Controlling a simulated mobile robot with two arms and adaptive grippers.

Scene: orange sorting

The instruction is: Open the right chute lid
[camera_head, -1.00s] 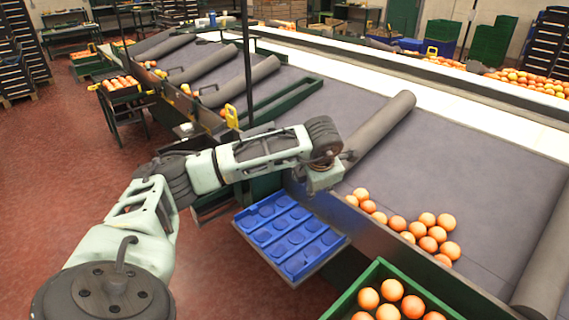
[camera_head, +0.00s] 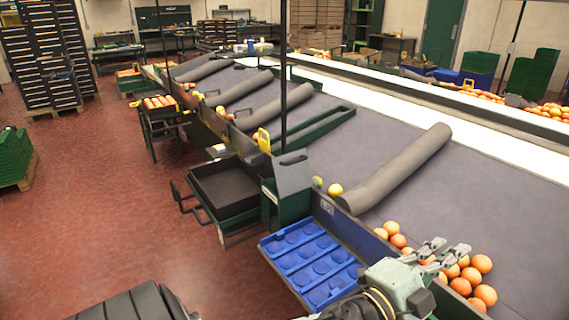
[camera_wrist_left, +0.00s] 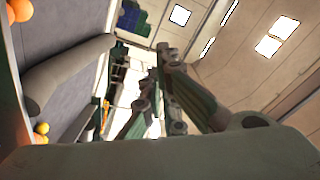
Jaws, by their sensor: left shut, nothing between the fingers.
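My left gripper (camera_head: 445,250) is at the lower right of the head view, over the front edge of the grey sorting belt, close to a pile of oranges (camera_head: 482,264). It is shut and empty. Its fingers (camera_wrist_left: 160,90) also show in the left wrist view, tilted upward. I cannot tell for sure which part is the right chute lid. My right gripper is not in view.
A blue moulded tray (camera_head: 290,262) sits below the belt wall, left of my left gripper. A grey roller (camera_head: 400,165) crosses the belt. A black tray (camera_head: 225,190) stands left of the housing. The red floor (camera_head: 110,190) at left is largely clear.

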